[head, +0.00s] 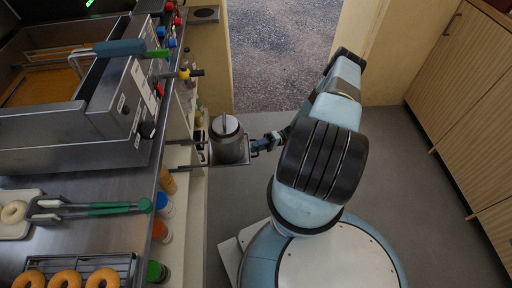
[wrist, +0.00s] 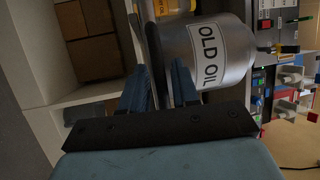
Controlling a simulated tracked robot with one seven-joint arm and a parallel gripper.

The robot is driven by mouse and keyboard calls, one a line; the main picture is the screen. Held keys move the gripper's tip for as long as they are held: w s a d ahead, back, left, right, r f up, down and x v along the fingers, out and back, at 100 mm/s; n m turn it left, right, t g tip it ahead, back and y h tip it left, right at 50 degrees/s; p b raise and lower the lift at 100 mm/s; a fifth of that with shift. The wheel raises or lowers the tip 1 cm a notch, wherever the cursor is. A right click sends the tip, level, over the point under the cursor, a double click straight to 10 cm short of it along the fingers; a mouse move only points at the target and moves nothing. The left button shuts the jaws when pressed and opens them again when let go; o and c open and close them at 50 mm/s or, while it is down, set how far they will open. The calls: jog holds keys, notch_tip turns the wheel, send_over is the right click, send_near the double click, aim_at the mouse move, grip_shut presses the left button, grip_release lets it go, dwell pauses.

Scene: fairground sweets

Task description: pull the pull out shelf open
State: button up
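The pull out shelf (head: 240,161) is a small metal tray at the left counter's side, in the head view. It stands out from the counter into the aisle, with thin rails behind it. A metal can (head: 228,148) with a lid stands on it; in the wrist view the can (wrist: 208,52) reads "OLD OIL". My gripper (head: 259,146) is at the shelf's aisle-side front. In the wrist view its blue fingers (wrist: 163,72) stand close on both sides of a narrow dark upright bar, which looks like the shelf's handle. The exact contact is partly hidden.
The steel counter (head: 120,180) at left carries a fryer (head: 70,133), tongs and doughnuts. Bottles (head: 163,204) stand along its side below the edge. Wooden cabinets (head: 465,90) line the right. The grey floor between is clear around my base.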

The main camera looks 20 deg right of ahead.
jog(key=shift+o, duration=1.1)
jog(key=shift+w+r, duration=0.1)
jog(key=shift+d, duration=0.1)
jog(key=d+f, duration=0.2)
jog(key=d, duration=1.1)
jog(key=shift+w+d+f, duration=0.25)
jog(key=shift+w, duration=0.1)
